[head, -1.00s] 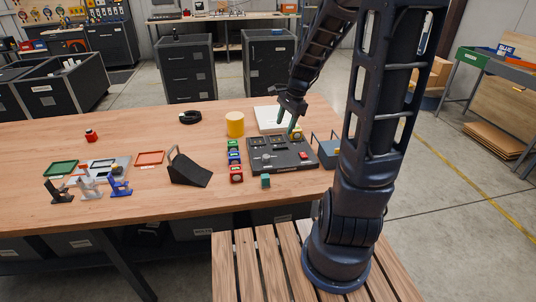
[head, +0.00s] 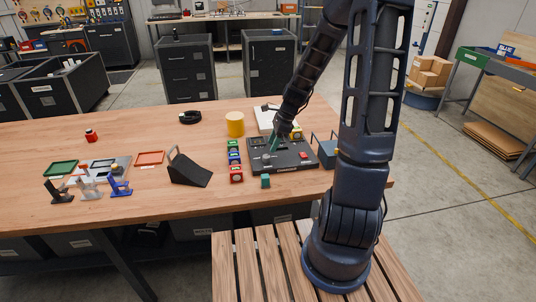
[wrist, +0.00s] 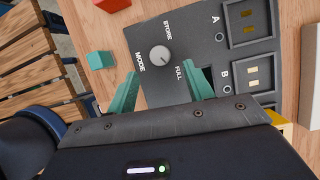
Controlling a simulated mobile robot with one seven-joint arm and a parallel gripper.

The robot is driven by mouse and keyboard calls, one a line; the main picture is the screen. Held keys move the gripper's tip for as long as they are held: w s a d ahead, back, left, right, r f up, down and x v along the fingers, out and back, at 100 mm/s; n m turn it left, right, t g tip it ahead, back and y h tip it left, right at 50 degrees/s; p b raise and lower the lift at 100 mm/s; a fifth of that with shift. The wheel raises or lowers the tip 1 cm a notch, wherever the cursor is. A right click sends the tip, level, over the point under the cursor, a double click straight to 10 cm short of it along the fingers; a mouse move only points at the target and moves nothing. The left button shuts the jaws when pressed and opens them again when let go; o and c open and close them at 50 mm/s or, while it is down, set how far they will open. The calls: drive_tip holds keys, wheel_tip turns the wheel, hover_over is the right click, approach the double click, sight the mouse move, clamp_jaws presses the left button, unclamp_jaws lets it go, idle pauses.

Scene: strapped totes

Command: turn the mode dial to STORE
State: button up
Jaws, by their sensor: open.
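The panel also shows in the head view (head: 292,160). My gripper (wrist: 162,72) has two teal fingers, open and spread to either side of the dial in the wrist picture, with nothing between them. In the head view my gripper (head: 270,147) is over the left part of the panel. Contact with the dial cannot be seen.
Slots A and B with brass pieces (wrist: 252,77) are on the panel. A teal block (head: 265,181) lies in front of it, and a column of coloured blocks (head: 235,168) stands left. A yellow cylinder (head: 235,124) is behind. A black wedge (head: 190,172) is further left.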

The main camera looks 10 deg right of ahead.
sight(267, 156)
drive_tip(key=shift+x, duration=2.95)
drive_tip(key=c, duration=1)
